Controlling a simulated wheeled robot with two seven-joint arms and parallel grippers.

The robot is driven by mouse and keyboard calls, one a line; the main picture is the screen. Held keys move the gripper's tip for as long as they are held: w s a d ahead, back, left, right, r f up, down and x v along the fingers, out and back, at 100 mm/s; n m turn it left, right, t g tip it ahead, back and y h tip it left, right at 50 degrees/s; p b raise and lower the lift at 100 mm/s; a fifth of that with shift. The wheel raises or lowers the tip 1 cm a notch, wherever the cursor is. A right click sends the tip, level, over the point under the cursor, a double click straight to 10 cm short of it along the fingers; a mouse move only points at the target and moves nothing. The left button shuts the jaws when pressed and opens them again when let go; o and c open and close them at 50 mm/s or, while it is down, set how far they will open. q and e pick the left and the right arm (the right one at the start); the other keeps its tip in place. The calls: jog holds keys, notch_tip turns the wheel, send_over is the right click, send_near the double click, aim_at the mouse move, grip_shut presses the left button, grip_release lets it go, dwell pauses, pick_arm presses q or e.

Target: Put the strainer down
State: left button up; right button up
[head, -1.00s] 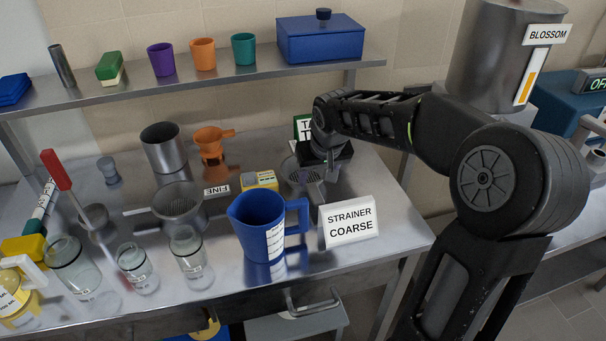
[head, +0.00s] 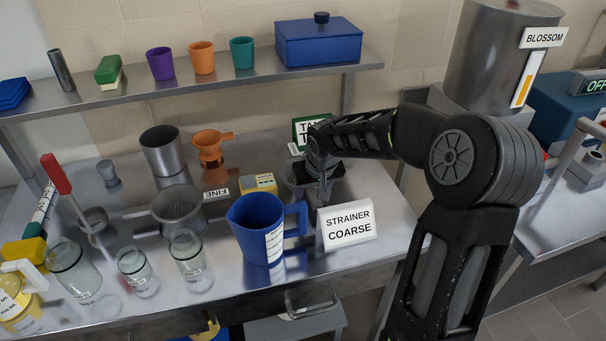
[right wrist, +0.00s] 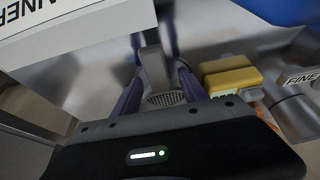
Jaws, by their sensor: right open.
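The coarse strainer (head: 295,181) is a grey metal bowl behind its name card, at the right part of the steel table, partly hidden by my right gripper (head: 325,183). In the right wrist view its handle (right wrist: 152,65) lies between the two purple fingers of my right gripper (right wrist: 157,97), which stand apart. The perforated bowl (right wrist: 166,98) shows just beyond. Whether its underside touches the tabletop is hard to tell. A second strainer (head: 178,207) with perforated bowl stands mid-table by the FINE card (head: 216,194). My left gripper is not in view.
The STRAINER COARSE card (head: 347,228) and a blue jug (head: 255,228) stand close in front. A yellow box (head: 259,183) is to the left, a green-framed sign (head: 307,130) behind. Glass jars (head: 187,255) line the front. A shelf (head: 200,82) runs along the back.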

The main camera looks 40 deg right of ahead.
jog(key=shift+w+d+f, duration=0.1)
jog(key=shift+w+f, duration=0.2)
jog(key=shift+f, duration=0.35)
jog(key=shift+c, duration=0.2)
grip_shut()
dwell(0.4)
